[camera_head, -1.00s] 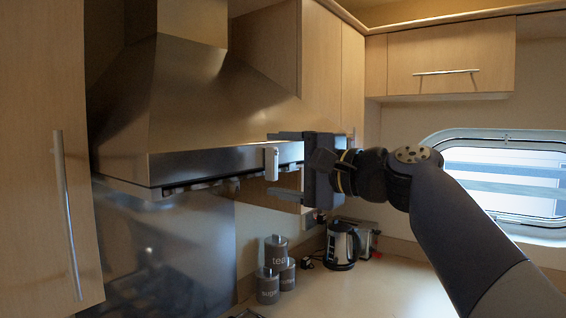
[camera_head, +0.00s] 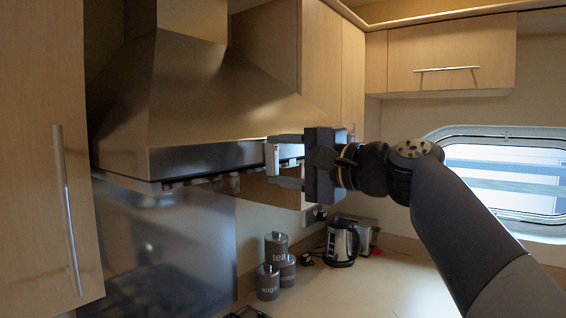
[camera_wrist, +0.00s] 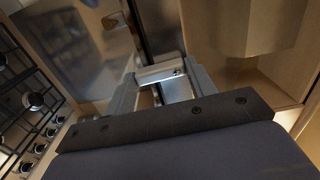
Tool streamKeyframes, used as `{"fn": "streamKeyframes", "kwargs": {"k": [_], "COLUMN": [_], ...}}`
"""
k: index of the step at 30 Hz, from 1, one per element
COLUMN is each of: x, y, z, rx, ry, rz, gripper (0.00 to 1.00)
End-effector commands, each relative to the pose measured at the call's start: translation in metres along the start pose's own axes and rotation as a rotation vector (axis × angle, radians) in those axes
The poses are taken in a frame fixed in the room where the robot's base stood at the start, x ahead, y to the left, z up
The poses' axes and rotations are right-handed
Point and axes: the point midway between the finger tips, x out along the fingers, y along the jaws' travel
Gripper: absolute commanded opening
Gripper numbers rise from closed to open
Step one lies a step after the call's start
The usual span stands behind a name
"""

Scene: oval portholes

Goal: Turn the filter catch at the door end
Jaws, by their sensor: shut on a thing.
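A pale, upright filter catch (camera_head: 271,158) hangs at the right end of the lower edge of the range hood (camera_head: 205,100). My gripper (camera_head: 273,162) reaches in from the right and is shut on this catch, one finger above and one below. In the wrist view the catch (camera_wrist: 160,72) shows as a light bar between the two grey fingers. Its far side is hidden.
More small fittings (camera_head: 200,181) line the hood's underside to the left. Below stand several canisters (camera_head: 276,247) and a kettle (camera_head: 341,242) on the worktop (camera_head: 365,290). A hob (camera_wrist: 35,95) shows in the wrist view. A tall cupboard door with a handle (camera_head: 66,210) is at left.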

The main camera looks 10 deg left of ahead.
Motion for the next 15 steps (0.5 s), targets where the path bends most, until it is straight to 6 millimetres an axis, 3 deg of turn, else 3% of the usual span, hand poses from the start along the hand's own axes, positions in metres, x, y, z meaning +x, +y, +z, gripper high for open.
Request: {"fn": "streamKeyframes", "kwargs": {"k": [15], "x": [0.0003], "y": [0.0024], "z": [-0.0079], "rx": [-0.398], "ry": [0.000], "rz": [0.000], "gripper": [0.30]}}
